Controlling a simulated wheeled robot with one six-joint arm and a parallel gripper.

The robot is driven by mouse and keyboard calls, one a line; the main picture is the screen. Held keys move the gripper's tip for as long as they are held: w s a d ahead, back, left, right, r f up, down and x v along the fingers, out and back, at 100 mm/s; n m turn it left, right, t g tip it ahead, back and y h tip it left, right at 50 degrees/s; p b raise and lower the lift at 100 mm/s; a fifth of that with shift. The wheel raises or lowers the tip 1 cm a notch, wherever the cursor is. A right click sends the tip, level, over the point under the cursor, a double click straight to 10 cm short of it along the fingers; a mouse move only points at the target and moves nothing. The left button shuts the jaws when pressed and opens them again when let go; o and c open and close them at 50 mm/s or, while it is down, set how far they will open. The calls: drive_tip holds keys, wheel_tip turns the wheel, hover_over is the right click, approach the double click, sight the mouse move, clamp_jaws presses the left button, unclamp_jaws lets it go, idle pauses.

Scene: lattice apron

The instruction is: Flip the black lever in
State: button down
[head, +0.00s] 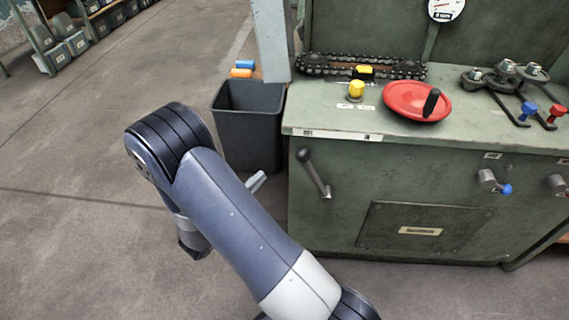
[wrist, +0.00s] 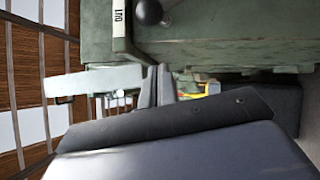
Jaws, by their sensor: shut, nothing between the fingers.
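The black lever (head: 314,174) is on the front face of the green machine, its round knob tilted up and to the left of its pivot. In the wrist view the black knob (wrist: 149,12) shows at the top edge, beside a white label reading OUT (wrist: 119,16); the rest of the lever is cut off. My gripper (wrist: 156,82) is shut and empty, its fingers pressed together, apart from the knob. In the head view my arm hides most of it; a grey tip (head: 257,181) shows past the arm, left of the lever.
The green machine's worktop (head: 460,135) overhangs the lever and bears a yellow knob (head: 356,90) and a red handwheel (head: 412,102). A dark bin (head: 248,125) stands left of the machine. Valve handles (head: 490,181) are on the front at the right. Floor at the left is clear.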

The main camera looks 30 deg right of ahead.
drive_tip(key=d+r, duration=0.1)
drive_tip(key=d, duration=0.7)
drive_tip(key=shift+w+d+r, duration=0.3)
drive_tip(key=shift+d+r, duration=0.05)
